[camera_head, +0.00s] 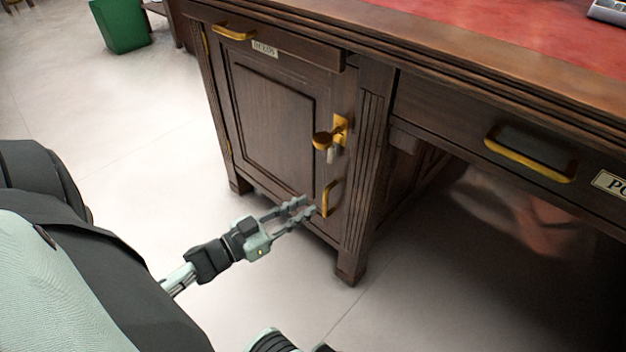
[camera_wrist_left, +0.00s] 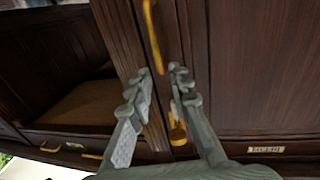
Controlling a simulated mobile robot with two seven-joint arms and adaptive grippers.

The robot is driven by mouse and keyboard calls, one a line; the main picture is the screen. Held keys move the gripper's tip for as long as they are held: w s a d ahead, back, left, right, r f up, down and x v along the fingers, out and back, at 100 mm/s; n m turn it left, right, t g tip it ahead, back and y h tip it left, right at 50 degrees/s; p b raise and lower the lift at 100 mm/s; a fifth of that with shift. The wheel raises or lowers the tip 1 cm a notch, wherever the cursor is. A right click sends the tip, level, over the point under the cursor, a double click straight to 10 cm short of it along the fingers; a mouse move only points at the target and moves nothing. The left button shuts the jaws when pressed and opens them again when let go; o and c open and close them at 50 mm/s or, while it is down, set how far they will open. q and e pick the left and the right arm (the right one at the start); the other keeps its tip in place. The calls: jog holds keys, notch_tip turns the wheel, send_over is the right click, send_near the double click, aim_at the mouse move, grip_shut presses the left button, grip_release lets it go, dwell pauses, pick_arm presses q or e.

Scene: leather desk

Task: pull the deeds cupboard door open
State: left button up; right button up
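The deeds cupboard (camera_head: 270,110) is a dark wood door in the desk's left pedestal, and it looks shut. A small DEEDS label (camera_head: 265,48) sits above it. A brass handle (camera_head: 328,198) is low on the door's right side. It also shows in the left wrist view (camera_wrist_left: 153,35). Above it, a brass latch or knob (camera_head: 335,132) has a small grey piece hanging below; it shows in the wrist view (camera_wrist_left: 177,133). My left gripper (camera_head: 308,206) is open, its fingertips just short of the handle. In the wrist view, the handle lies ahead, roughly between the fingertips (camera_wrist_left: 160,75).
The desk's red leather top (camera_head: 480,30) is above. A middle drawer with a brass handle (camera_head: 530,157) is at right, over the dark knee space. A green bin (camera_head: 122,25) stands at the back left. The pale floor (camera_head: 130,135) in front of the cupboard is clear.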

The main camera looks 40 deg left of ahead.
aim_at(326, 194)
pick_arm(q)
jog(key=b+x, duration=0.1)
jog(key=x, duration=0.6)
jog(key=shift+f, duration=0.1)
jog(key=shift+c, duration=0.6)
grip_shut()
